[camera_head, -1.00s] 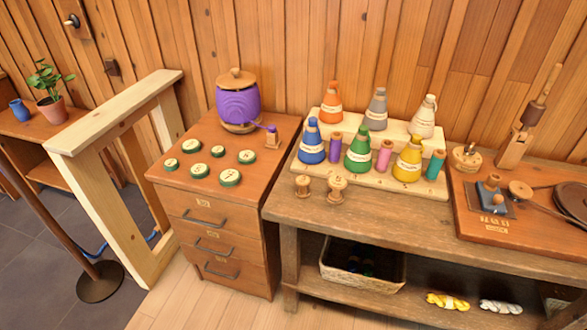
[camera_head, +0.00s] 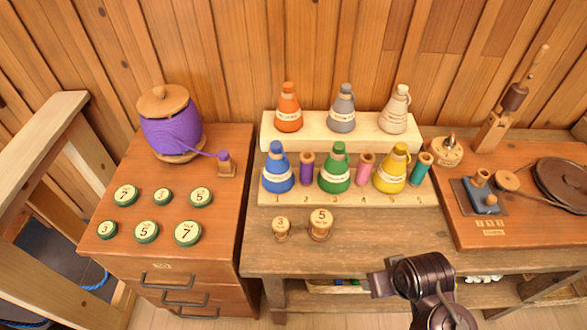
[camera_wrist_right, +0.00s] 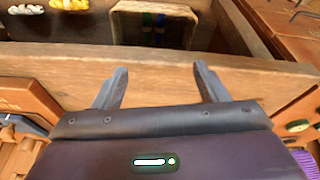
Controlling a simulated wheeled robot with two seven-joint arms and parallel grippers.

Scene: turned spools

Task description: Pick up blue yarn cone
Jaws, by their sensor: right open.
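The blue yarn cone (camera_head: 278,175) stands upright at the left end of the front row on a pale wooden stepped rack (camera_head: 400,196), with a light label band around it. My right gripper shows in the right wrist view (camera_wrist_right: 160,78) with its two fingers apart and nothing between them. In the head view my right arm is low at the bottom, in front of the bench edge, to the right of and well below the cone. The cone is not in the right wrist view. My left gripper is not in view.
A purple spool (camera_head: 306,168) stands just right of the blue cone, then a green cone (camera_head: 335,172). Orange (camera_head: 288,112) and grey (camera_head: 341,112) cones stand on the step behind. Two wooden spools (camera_head: 320,226) stand in front. The bench (camera_head: 330,258) has bare room before the rack.

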